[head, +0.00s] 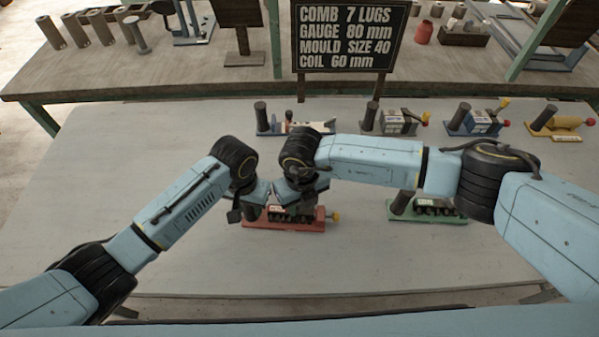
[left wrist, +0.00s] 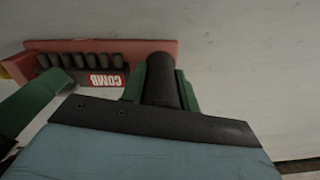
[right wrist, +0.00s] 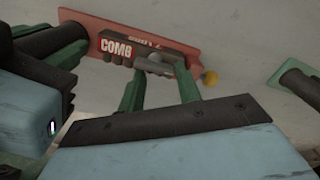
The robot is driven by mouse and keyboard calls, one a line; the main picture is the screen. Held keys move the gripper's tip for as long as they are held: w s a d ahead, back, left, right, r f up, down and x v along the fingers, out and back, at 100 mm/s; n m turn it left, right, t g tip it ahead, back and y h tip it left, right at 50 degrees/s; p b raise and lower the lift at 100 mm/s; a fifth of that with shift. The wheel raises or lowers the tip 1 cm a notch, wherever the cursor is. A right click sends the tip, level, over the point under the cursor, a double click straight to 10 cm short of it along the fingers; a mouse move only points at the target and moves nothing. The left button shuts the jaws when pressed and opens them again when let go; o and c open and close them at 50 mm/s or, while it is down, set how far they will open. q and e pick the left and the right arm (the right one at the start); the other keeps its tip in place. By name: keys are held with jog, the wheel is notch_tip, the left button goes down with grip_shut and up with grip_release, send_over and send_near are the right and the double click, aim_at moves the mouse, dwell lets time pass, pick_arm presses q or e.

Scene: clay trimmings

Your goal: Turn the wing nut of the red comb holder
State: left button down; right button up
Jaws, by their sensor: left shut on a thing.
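The red comb holder (head: 285,226) lies on the grey table, with a COMB label, a row of dark lugs and a yellow knob (head: 336,216) at its right end. My left gripper (head: 250,206) is shut on its dark upright post (left wrist: 161,82), one green finger on each side. My right gripper (right wrist: 160,82) is over the holder, its green fingers apart. The grey wing nut (right wrist: 153,65) lies between the fingertips, beside the COMB label. I cannot tell whether they touch it. In the head view my arms cover much of the holder.
A green holder (head: 428,208) stands to the right, near the right forearm. Several other holders, including a blue one (head: 474,120) and a yellow one (head: 562,125), line the table's back. A black sign (head: 348,38) stands behind. The table's left side is clear.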

jog(key=shift+s+a+m, duration=0.15)
jog(key=shift+a+m, duration=0.05)
jog(key=shift+m, duration=0.4)
jog(key=shift+s+a+m, duration=0.1)
jog(key=shift+a+m, duration=0.05)
jog(key=shift+m, duration=0.45)
notch_tip(320, 180, up, 12)
jog(key=shift+m, duration=0.3)
jog(key=shift+w+d, duration=0.1)
